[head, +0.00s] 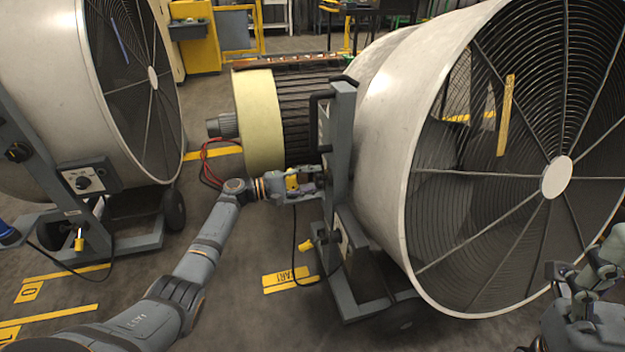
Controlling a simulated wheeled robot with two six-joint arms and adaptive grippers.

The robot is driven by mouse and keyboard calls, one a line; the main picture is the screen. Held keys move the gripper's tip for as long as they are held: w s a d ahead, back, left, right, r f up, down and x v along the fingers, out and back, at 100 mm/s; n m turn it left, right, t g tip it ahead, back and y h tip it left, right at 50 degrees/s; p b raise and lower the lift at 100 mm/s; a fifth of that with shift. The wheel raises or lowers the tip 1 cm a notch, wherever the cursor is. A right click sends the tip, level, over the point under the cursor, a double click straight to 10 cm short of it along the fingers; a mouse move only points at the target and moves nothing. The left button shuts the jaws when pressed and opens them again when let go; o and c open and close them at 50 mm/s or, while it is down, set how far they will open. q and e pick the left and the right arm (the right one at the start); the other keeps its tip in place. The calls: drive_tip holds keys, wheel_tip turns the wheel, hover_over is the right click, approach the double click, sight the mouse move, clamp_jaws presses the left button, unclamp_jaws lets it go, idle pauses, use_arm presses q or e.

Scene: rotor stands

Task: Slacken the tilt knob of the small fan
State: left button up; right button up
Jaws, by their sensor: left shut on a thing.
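The fan on the right (390,120) has a wide pale drum and a dark wire grille, and it sits in a grey wheeled stand (343,130). My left gripper (318,186) is at the side upright of this stand. It is shut on the tilt knob, which its fingers mostly hide. A second fan (40,70) stands at the left, with a dark knob (17,152) on its own stand. Which fan is the smaller is hard to judge from this angle. My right gripper (590,275) is at the lower right, before the right fan's grille; its finger opening is unclear.
A large motor with a pale yellow end ring (258,120) stands behind my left gripper, with red cables (207,165) beside it. A control box (88,178) is on the left stand. A yellow floor label (288,279) lies before the right stand. Floor between the stands is mostly clear.

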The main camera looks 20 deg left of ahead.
use_arm(q)
drive_tip(key=o, duration=1.2)
drive_tip(key=shift+c, duration=0.2)
drive_tip(key=shift+a, duration=0.1)
drive_tip(key=v, duration=1.2)
